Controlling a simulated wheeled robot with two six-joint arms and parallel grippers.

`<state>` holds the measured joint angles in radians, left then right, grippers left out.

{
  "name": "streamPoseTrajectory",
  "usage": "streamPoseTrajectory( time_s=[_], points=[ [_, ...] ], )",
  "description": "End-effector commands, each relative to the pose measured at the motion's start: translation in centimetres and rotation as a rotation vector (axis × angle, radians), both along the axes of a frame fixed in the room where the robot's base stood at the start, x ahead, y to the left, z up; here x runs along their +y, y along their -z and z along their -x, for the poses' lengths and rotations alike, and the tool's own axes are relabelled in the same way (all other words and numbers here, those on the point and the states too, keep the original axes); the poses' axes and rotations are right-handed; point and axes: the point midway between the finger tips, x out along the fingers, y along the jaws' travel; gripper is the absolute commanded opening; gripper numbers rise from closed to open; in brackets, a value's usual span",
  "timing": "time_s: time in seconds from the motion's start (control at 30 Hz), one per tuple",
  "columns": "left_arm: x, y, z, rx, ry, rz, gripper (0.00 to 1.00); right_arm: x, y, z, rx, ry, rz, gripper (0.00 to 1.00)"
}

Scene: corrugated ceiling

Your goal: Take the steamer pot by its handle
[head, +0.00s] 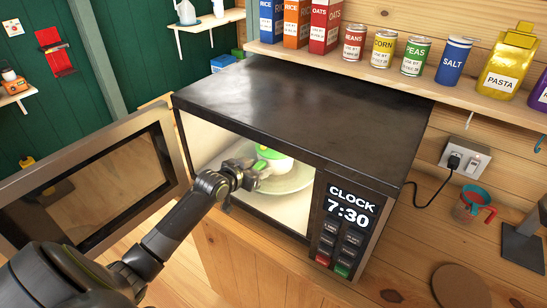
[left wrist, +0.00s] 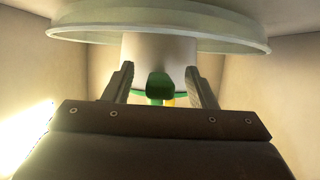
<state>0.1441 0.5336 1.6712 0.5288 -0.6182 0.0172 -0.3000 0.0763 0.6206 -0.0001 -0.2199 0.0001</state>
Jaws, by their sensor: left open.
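The steamer pot (head: 279,164), white with green parts, sits on a plate (head: 293,183) inside the open microwave (head: 300,110). In the left wrist view the white pot (left wrist: 158,48) appears inverted, below the plate's rim (left wrist: 80,33). Its green handle (left wrist: 160,86) points toward the camera. My left gripper (head: 252,172) reaches through the microwave opening in front of the pot. In the left wrist view its open fingers (left wrist: 159,72) stand on either side of the handle, with gaps visible. My gripper hides part of the pot in the head view. My right gripper is not in view.
The microwave door (head: 120,180) is swung open to the left, beside my left arm. A shelf (head: 400,80) of cans and boxes runs above the microwave. A plugged-in cord (head: 425,197) and a small cup (head: 468,205) are to the right.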

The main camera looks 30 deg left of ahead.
Motion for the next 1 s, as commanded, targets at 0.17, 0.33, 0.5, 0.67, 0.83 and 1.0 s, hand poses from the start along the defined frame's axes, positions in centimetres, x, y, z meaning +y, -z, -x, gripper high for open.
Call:
streamPoseTrajectory(
  time_s=[0.17, 0.33, 0.5, 0.67, 0.83, 1.0],
  points=[
    [-0.14, 0.51, -1.21, 0.001, -0.001, 0.002, 0.51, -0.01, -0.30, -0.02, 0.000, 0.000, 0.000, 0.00],
    [-0.16, 0.66, -1.35, 0.001, 0.000, 0.000, 0.51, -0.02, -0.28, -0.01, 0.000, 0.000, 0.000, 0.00],
    [-0.15, 0.64, -1.34, 0.000, 0.000, 0.000, 0.43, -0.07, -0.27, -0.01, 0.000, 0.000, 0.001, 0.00],
    [-0.14, 0.64, -1.32, 0.000, 0.000, 0.000, 0.22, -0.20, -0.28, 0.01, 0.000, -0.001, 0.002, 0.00],
    [-0.14, 0.64, -1.32, 0.000, 0.000, 0.000, 0.00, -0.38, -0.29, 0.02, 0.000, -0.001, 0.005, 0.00],
    [-0.17, 0.52, -1.36, -0.002, 0.000, 0.000, 0.00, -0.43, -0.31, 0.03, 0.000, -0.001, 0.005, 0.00]
  ],
)
